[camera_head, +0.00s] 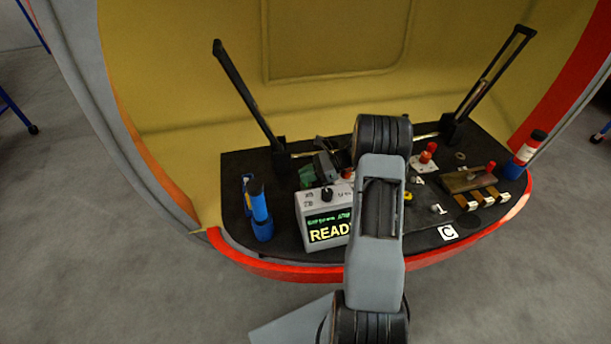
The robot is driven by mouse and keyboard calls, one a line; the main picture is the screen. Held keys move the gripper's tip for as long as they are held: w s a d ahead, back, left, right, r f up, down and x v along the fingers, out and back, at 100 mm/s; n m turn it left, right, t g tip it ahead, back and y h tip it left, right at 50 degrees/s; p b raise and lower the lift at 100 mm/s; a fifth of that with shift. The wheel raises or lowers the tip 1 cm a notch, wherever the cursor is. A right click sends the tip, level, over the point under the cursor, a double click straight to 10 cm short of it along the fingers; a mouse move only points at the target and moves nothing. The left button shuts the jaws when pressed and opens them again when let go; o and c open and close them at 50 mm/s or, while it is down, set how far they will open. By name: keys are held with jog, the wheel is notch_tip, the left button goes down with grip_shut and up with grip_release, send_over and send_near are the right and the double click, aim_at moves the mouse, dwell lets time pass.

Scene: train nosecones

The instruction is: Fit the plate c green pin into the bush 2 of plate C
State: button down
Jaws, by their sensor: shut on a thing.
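My gripper (328,163) is at the back left of the dark table, behind the grey box, and partly hidden. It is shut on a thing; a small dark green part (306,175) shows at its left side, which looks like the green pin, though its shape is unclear. The plate label C (448,232) lies at the front right of the table. Near it are a white bush marked 1 (437,209) and a tag marked 4 (418,180). I cannot make out bush 2; my forearm covers part of that area.
A grey box reading READY (322,220) stands front centre. A blue bottle (261,212) stands left. Two black posts (246,98) rise at the back.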

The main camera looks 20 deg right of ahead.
jog(key=shift+f, duration=0.15)
jog(key=c, duration=1.1)
grip_release()
